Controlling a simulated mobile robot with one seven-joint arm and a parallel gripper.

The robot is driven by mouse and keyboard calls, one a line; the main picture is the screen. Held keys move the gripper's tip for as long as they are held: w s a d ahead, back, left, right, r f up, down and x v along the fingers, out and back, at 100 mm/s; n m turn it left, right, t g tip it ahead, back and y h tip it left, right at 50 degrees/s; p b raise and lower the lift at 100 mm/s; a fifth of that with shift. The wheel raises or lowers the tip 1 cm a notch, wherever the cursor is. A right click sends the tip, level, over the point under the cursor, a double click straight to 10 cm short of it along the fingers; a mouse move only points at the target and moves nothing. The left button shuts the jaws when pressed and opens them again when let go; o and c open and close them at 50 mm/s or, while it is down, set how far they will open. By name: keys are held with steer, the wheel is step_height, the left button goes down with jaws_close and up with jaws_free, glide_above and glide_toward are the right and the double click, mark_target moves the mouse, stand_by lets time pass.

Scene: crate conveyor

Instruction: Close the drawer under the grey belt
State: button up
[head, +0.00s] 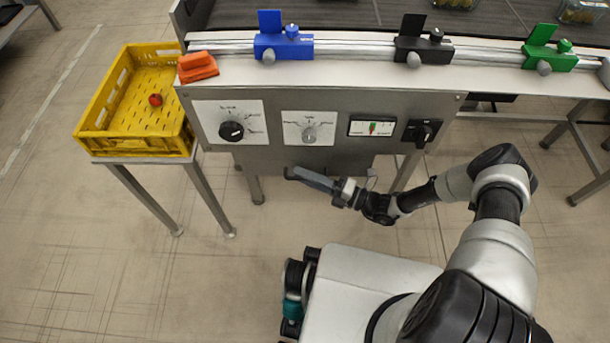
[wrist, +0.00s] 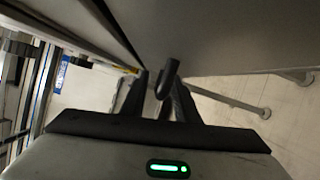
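A dark grey front under the control panel (head: 340,163) looks like the drawer; how far out it stands is hard to tell. My gripper (head: 300,174) is at the lower left of this front, reaching in from the right. In the wrist view its two dark fingers (wrist: 160,92) stand apart. A short black rounded bar (wrist: 168,78), perhaps the drawer's handle, shows at the fingertips, with a gap to the left finger. I cannot tell whether the right finger touches it. A large grey surface (wrist: 225,38) fills the upper right of the wrist view.
The control panel (head: 270,128) carries dials and a black switch. Above it are blue (head: 283,45), black (head: 423,48) and green (head: 548,55) clamps on a rail. A yellow crate (head: 135,145) with a red item stands left on a stand. Floor in front is clear.

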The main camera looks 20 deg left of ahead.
steer(key=s+d+f, duration=0.1)
steer(key=s+d, duration=0.1)
steer(key=d, duration=1.5)
steer(key=shift+s+p, duration=0.3)
steer(key=shift+p, duration=0.1)
steer(key=shift+d+f, duration=0.15)
steer(key=shift+d, duration=0.05)
